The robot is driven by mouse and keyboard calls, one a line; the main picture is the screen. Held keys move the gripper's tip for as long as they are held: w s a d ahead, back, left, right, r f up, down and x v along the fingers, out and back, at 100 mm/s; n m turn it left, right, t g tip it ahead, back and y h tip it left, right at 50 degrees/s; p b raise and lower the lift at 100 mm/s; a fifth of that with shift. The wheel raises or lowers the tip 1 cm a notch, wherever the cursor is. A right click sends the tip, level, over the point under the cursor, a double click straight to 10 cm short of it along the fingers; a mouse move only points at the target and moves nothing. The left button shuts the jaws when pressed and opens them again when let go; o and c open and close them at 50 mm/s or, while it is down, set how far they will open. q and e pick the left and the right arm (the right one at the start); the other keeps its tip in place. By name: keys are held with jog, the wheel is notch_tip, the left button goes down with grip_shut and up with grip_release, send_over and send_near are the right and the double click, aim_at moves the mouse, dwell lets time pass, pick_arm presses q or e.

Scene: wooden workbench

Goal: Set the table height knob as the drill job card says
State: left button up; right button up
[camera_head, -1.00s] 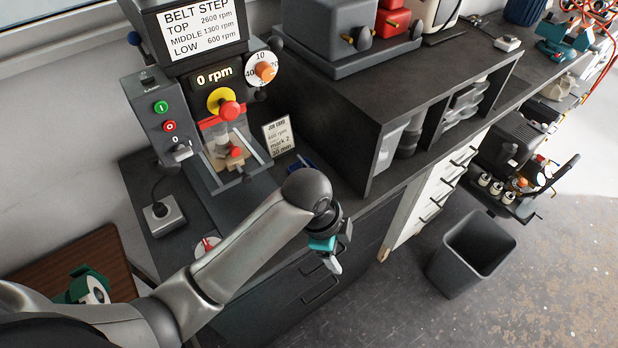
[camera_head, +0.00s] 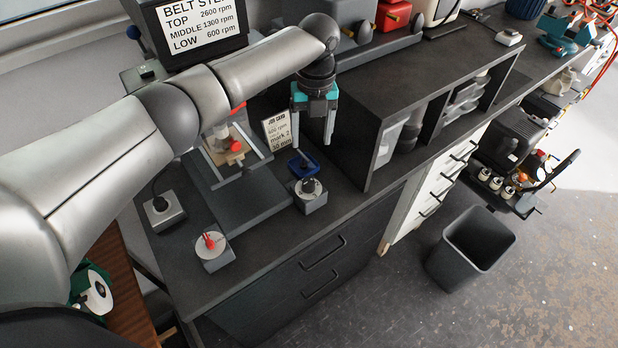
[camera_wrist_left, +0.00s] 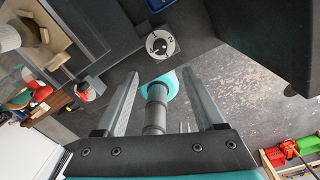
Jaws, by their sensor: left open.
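The job card (camera_head: 280,134) stands beside the drill press; "mark 2" and "30 mm" are readable, with an rpm line above. A black knob (camera_head: 308,186) sits on a grey box with a pale round dial, at the bench's front. The left wrist view shows this dial (camera_wrist_left: 169,50) from above, with a 1 and a 2 on it; where the knob points is unclear. My left gripper (camera_head: 315,142) is open and empty above this knob, apart from it. In the left wrist view the dial lies just beyond the open fingertips (camera_wrist_left: 160,74). My right gripper is not in view.
A red knob (camera_head: 210,241) sits on another dial box at the front left. A blue tray (camera_head: 303,164) is right behind the black knob. A shelf unit (camera_head: 372,150) stands close right of the gripper. My left arm hides much of the drill press front.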

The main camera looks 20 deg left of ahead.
pick_arm(q)
send_over(309, 181)
notch_tip(309, 181, down, 4)
jog(key=f, duration=0.1)
notch_tip(309, 181, down, 10)
jog(key=b, duration=0.9)
jog(key=shift+b, duration=0.3)
jog(key=shift+c, duration=0.3)
grip_shut()
